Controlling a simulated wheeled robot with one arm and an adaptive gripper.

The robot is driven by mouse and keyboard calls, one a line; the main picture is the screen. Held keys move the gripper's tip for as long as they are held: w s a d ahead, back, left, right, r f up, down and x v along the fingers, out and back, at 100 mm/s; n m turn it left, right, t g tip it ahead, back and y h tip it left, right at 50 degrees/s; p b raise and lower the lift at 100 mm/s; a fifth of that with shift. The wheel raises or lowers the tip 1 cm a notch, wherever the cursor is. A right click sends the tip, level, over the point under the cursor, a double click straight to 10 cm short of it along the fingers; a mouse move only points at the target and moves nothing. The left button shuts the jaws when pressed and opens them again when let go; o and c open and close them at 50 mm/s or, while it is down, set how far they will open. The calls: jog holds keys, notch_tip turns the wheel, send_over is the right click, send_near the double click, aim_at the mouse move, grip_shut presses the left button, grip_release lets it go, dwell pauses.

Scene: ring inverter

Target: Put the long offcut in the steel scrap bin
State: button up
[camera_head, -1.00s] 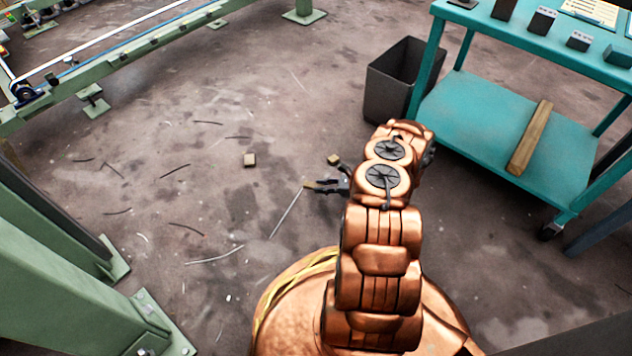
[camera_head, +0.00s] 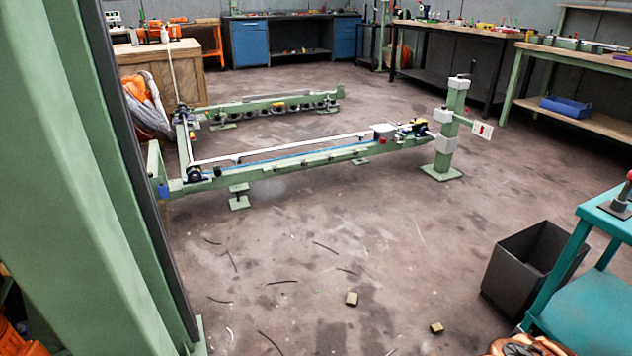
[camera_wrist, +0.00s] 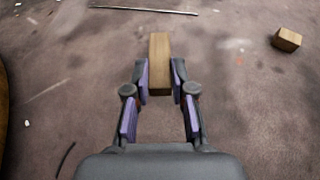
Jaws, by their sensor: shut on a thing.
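My gripper (camera_wrist: 160,80) is shut on an elongated wooden block (camera_wrist: 160,48) in the wrist view. The block points away from the palm, its far end past the fingertips. It looks longer than the loose block at the upper right of that view. My gripper and the held block are out of frame in the head view. A dark grey open-topped bin (camera_head: 512,282) stands on the floor at the right of the head view, beside the teal cart. I see no label on it, and its inside bottom is hidden.
The teal cart (camera_head: 590,312) is right of the bin. Two small blocks (camera_head: 352,298) (camera_head: 437,327) lie on the floor among thin dark scraps. A thin rod (camera_wrist: 145,10) lies ahead in the wrist view. A green rail frame (camera_head: 290,163) crosses the floor; a green post (camera_head: 70,180) stands left.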

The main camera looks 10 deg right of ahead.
jog(key=w+d+r+m+t+h, duration=0.1)
jog(key=w+d+r+m+h, duration=0.1)
jog(key=w+r, duration=1.6)
jog(key=w+a+r+m+t+h+p, duration=0.1)
jog(key=w+a+r, duration=0.4)
jog(key=w+r, duration=0.4)
jog(key=w+a+r+p, duration=0.1)
jog(key=w+a+r, duration=0.3)
jog(key=w+r, duration=0.55)
jog(key=s+a+r+m+h, duration=0.1)
jog(key=s+a+r, duration=0.1)
jog(key=a+r, duration=0.55)
jog(key=s+a+r, duration=0.1)
jog(key=a+r, duration=0.4)
jog(key=r, duration=0.5)
jog(key=s+a+r+p, duration=0.2)
jog(key=s+a+r, duration=0.55)
jog(key=a, duration=0.25)
notch_tip(320, 180, up, 37)
jog(key=p, duration=3.7)
jog(key=shift+s+r+p, duration=0.15)
jog(key=shift+s+p, duration=0.1)
jog(key=shift+p, duration=0.05)
jog(key=shift+a, duration=0.15)
